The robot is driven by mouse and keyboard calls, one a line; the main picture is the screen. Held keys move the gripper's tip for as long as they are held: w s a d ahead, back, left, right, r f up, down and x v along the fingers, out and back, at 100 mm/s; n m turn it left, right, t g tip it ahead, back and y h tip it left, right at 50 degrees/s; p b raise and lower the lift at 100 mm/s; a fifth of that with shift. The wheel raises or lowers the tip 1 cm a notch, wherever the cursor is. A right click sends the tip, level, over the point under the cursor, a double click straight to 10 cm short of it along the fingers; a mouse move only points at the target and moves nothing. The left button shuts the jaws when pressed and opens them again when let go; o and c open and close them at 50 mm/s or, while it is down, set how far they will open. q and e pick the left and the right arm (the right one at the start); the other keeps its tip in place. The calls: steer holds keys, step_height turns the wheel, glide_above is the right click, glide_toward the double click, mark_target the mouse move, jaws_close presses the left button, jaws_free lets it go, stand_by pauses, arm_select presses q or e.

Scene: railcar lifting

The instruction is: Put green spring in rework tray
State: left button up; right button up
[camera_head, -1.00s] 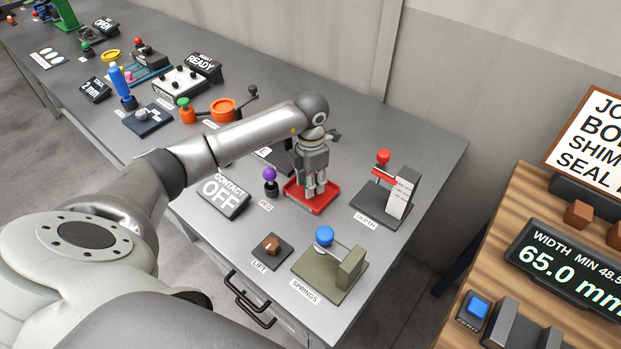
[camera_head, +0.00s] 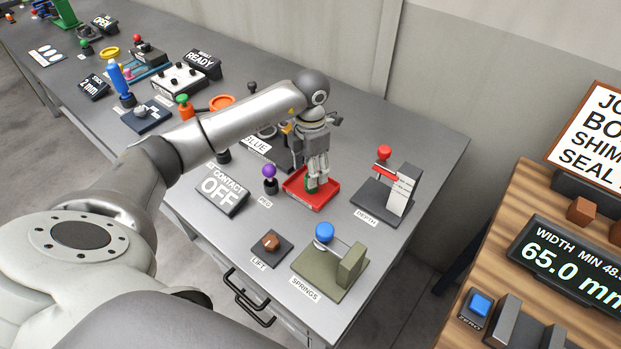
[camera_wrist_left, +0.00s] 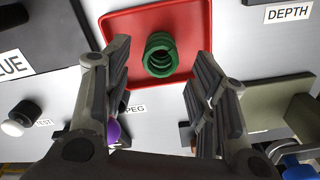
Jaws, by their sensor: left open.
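The green spring (camera_wrist_left: 161,56) rests on the red tray (camera_wrist_left: 116,22) in the left wrist view. In the head view the spring (camera_head: 311,184) shows as a small green patch on the red tray (camera_head: 324,201), partly hidden by my fingers. My left gripper (camera_head: 317,181) is above the tray, pointing down. In the left wrist view its two fingers (camera_wrist_left: 158,80) are spread apart on either side of the spring, with clear gaps and nothing between them held. My right gripper is not in either view.
Beside the tray stand a purple-knobbed peg (camera_head: 269,172), a depth gauge with a red knob (camera_head: 385,190) and the springs fixture (camera_head: 330,268). The contact display (camera_head: 221,195) is to the left.

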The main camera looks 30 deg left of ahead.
arm_select(q)
step_height(320, 180, up, 8)
steer(key=b, duration=0.2)
steer(key=shift+r, duration=0.2)
stand_by(0.3)
